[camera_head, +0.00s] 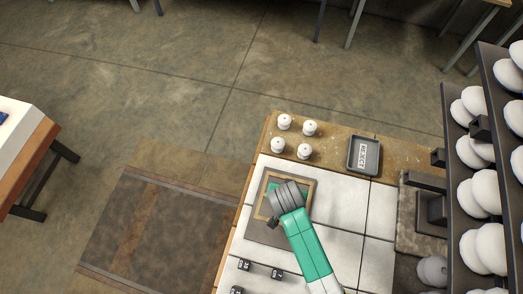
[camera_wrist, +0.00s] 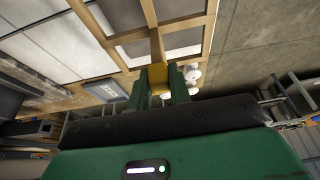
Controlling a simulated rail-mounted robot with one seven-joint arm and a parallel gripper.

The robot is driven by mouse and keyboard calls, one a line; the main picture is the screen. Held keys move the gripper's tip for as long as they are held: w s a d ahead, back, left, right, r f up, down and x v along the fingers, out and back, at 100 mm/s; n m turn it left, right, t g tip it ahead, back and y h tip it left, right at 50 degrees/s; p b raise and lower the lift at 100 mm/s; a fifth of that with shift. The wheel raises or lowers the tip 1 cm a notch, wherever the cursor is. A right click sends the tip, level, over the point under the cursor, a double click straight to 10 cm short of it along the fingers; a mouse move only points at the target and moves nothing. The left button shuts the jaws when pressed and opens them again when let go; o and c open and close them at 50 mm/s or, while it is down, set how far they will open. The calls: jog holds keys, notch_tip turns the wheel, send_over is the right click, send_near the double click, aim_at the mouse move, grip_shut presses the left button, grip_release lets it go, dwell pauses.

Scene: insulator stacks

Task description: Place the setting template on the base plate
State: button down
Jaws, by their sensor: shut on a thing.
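The setting template is a light wooden frame (camera_head: 310,186) with crossbars, seen from above around my wrist. It also shows in the wrist view (camera_wrist: 155,42). The base plate is a flat grey-brown square (camera_head: 262,232) on the white-tiled table. The template overlaps the plate in the picture; whether it touches or hovers over it I cannot tell. My gripper (camera_wrist: 160,82) has its green fingers shut on a yellow grip (camera_wrist: 157,74) at the frame's bars. In the head view my wrist hides the fingers and part of the frame.
Several white insulators (camera_head: 305,150) stand on the brown back strip, beside a grey tray (camera_head: 350,158) with a label. Small dark labelled blocks (camera_head: 277,273) sit near the front. A rack (camera_head: 462,170) of white insulators rises at right. White tiles right of the plate are clear.

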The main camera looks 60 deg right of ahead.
aim_at(263, 194)
jog(key=shift+w+a, duration=0.1)
jog(key=shift+w, duration=0.05)
jog(key=shift+f, duration=0.1)
notch_tip(263, 194, down, 10)
jog(key=shift+r+b, duration=0.15)
jog(key=shift+b, duration=0.25)
jog(key=c, duration=1.3)
grip_release()
